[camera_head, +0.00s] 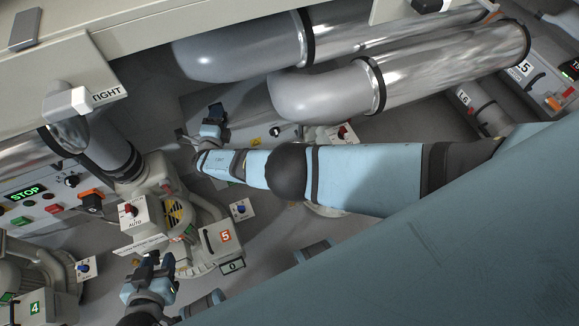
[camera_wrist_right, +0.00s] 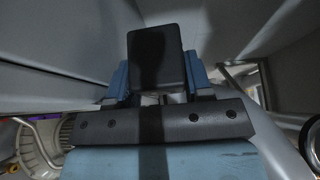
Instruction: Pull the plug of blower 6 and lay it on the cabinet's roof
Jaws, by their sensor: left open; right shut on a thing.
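My right gripper (camera_head: 212,124) is shut on a dark, block-shaped plug (camera_wrist_right: 158,55). In the right wrist view the plug stands between my blue fingers (camera_wrist_right: 158,82). In the head view the gripper is small, beside a grey panel (camera_head: 248,100) below the big pipes, and the plug is hard to make out. No number 6 on a blower can be read; my right arm covers part of the equipment to the right of blower 5 (camera_head: 218,240). I cannot tell for sure which surface is the cabinet's roof. My left gripper (camera_head: 152,263) is open and empty, near blower 5.
Thick metal pipes (camera_head: 430,70) run across the upper right. A pale ledge (camera_head: 130,35) with a grey flat piece (camera_head: 25,28) lies at the upper left. A control panel with a STOP display (camera_head: 24,192) and blower 4 (camera_head: 36,308) are at the left.

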